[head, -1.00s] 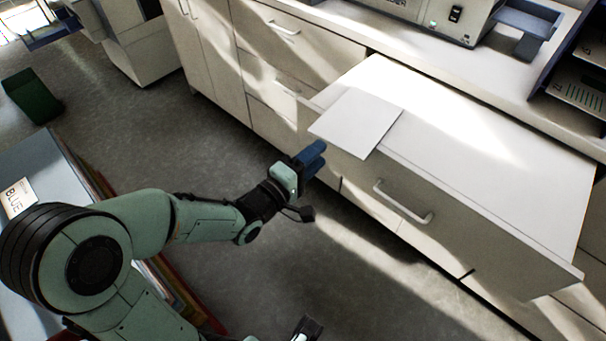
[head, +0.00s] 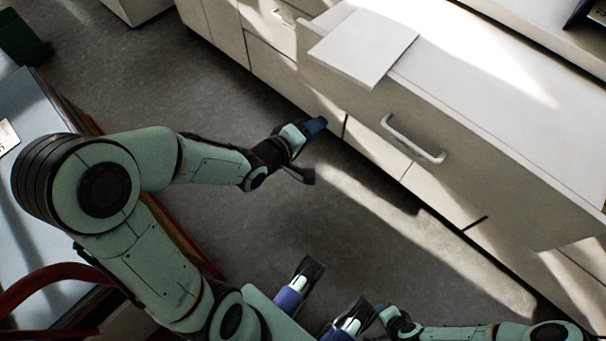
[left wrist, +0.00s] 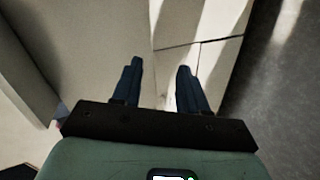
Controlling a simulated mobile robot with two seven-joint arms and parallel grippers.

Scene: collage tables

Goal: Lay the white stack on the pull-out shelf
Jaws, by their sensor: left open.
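The white stack (head: 363,45) is a thin, flat white block. In the head view it lies on the left end of the pulled-out white shelf (head: 500,108), with a front corner sticking out past the shelf's front edge. My left gripper (head: 316,126) is open and empty, in front of the cabinet and apart from the stack, below it in the picture. In the left wrist view its two blue fingers (left wrist: 158,75) are spread, with pale cabinet fronts beyond and no stack between them. My right arm enters at the lower right; its gripper (head: 372,314) shows only in part.
A metal handle (head: 412,140) juts from the shelf's front. White cabinets (head: 275,65) stand behind my left gripper. At the left is a pale table (head: 30,190) with coloured edges, and a green bin (head: 18,38) beyond it. Grey floor (head: 390,245) lies clear before the cabinets.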

